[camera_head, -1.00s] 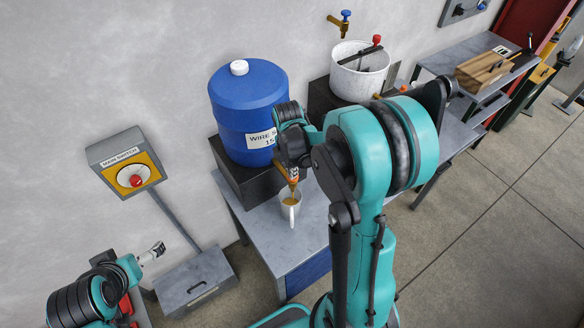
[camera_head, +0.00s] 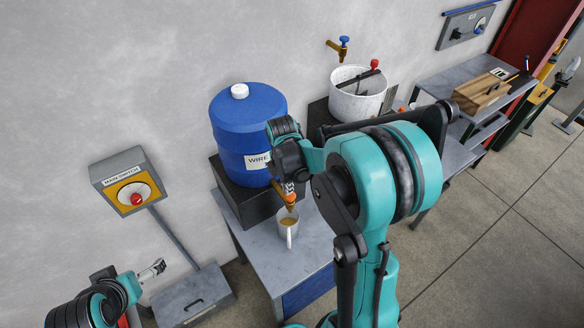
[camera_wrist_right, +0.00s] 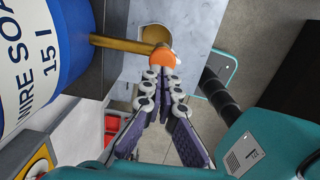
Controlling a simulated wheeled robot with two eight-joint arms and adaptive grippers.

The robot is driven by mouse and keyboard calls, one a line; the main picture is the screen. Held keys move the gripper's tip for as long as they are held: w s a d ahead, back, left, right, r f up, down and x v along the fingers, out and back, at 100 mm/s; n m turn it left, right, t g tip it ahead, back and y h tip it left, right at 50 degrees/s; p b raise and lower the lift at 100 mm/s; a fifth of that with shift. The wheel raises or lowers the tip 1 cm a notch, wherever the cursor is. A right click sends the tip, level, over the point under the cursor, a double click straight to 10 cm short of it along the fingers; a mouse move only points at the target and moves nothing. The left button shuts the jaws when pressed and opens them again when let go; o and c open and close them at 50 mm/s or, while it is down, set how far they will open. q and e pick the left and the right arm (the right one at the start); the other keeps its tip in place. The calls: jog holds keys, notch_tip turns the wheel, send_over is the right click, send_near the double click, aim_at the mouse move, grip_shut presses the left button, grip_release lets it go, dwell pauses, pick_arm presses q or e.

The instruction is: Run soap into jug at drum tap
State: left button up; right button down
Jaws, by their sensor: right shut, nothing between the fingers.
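The grey table (camera_head: 258,250) has bare room around the jug. A white bucket (camera_head: 357,95) stands behind the right arm, below a wall tap (camera_head: 340,46). A wooden block (camera_head: 482,92) lies on the right bench.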

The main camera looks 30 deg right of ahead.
jog(key=r, duration=0.3)
jog(key=s+d+r, duration=0.1)
jog(key=shift+r+b, duration=0.25)
jog(key=shift+b, duration=0.05)
notch_tip(320, 180, up, 5)
send_over(292, 197)
jog(key=a, duration=0.2)
pick_arm(q)
jog(key=shift+s+d+r, duration=0.15)
jog(key=shift+d+r, duration=0.05)
pick_arm(e)
jog(key=shift+w+d+r, duration=0.25)
jog(key=shift+w+r, duration=0.1)
jog(key=shift+r, duration=0.2)
pick_arm(q)
jog(key=shift+s+d+r, duration=0.1)
pick_arm(e)
jog(key=shift+s+d, duration=0.1)
jog(key=shift+d, duration=0.05)
pick_arm(q)
jog(key=shift+r+p, duration=0.85)
jog(key=shift+p, duration=0.05)
pick_arm(e)
jog(key=shift+d+r+y, duration=0.6)
jog(key=shift+d+r, duration=0.25)
jog(key=shift+d, duration=0.25)
